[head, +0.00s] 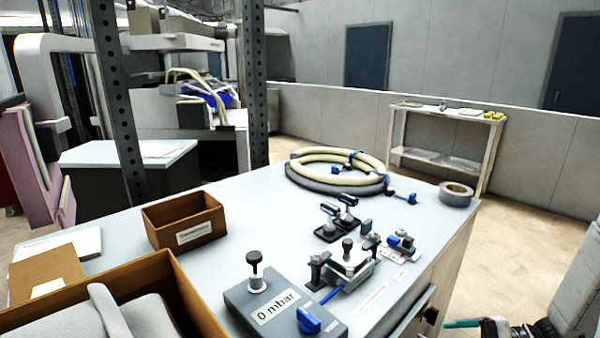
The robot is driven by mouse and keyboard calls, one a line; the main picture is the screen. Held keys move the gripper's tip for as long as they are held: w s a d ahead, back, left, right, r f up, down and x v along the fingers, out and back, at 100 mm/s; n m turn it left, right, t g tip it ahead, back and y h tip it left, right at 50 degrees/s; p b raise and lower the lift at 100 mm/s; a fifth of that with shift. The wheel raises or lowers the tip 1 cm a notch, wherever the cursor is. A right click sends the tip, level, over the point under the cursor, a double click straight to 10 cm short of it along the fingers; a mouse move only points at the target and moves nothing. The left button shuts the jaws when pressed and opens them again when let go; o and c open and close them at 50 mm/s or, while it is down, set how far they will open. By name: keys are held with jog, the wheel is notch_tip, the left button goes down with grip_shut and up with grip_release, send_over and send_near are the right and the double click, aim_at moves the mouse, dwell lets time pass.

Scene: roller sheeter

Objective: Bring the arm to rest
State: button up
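My arm shows only in the lower right corner of the head view, as a pale grey link with dark parts at the bottom edge. A teal finger-like tip of my gripper (464,323) points left there, beside the front right side of the workbench (225,262). The rest of the gripper is cut off by the picture's edge, so its opening and anything in it are hidden. The tip appears apart from the things on the bench top.
The bench holds a "0 mbar" box (284,306), a clamp fixture (348,262), coiled hoses (338,170), a tape roll (456,194), a small brown box (184,220) and a larger open box (190,295). A drawer stands slightly open.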

jog(key=s+a+r+n+g+h, duration=0.1)
jog(key=s+a+r+n+h, duration=0.2)
jog(key=r, duration=0.6)
jog(key=s+a+r+n+g+h, duration=0.1)
jog(key=s+a+r+n+h, duration=0.3)
jog(key=r, duration=0.5)
jog(key=s+a+r+n+h, duration=0.3)
jog(key=s+a+r+h, duration=0.2)
jog(key=s+r+h, duration=0.2)
jog(key=shift+a+r+n+g+h, duration=0.3)
jog(key=shift+r+n+g+h, duration=0.15)
jog(key=shift+r, duration=0.9)
jog(key=shift+s, duration=0.1)
